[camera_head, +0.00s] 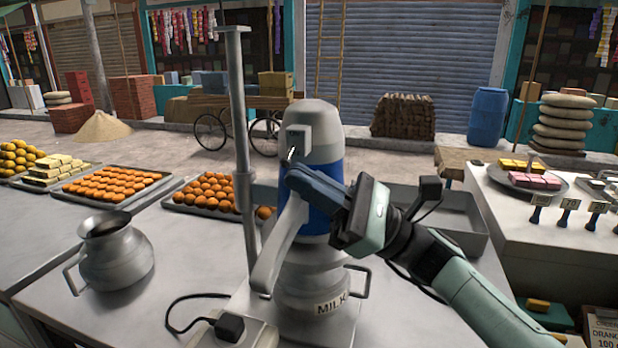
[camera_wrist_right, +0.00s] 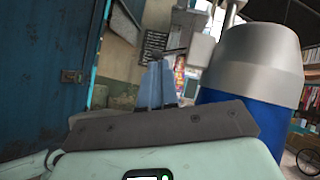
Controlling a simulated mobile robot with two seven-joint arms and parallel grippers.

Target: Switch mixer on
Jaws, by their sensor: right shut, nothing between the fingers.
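The mixer (camera_head: 322,195) has a grey top and a blue band and stands over a metal can labelled MILK (camera_head: 310,288). A small grey switch box (camera_head: 298,138) with a thin dark lever is on the mixer's upper front. In the right wrist view, the switch box (camera_wrist_right: 200,49) is beside the mixer (camera_wrist_right: 257,75), with the lever pointing left. My right gripper (camera_head: 290,170) is shut and empty, its blue fingertips just below the lever; I cannot tell whether they touch. The fingers (camera_wrist_right: 156,72) also show upright below the lever in the wrist view. My left gripper is out of view.
A metal post (camera_head: 241,130) stands left of the mixer. A metal pot (camera_head: 115,255) is at the left, and a black-corded box (camera_head: 230,326) lies at the front. Sweet trays (camera_head: 115,187) line the back edge. An empty metal tray (camera_head: 450,222) is behind my right arm.

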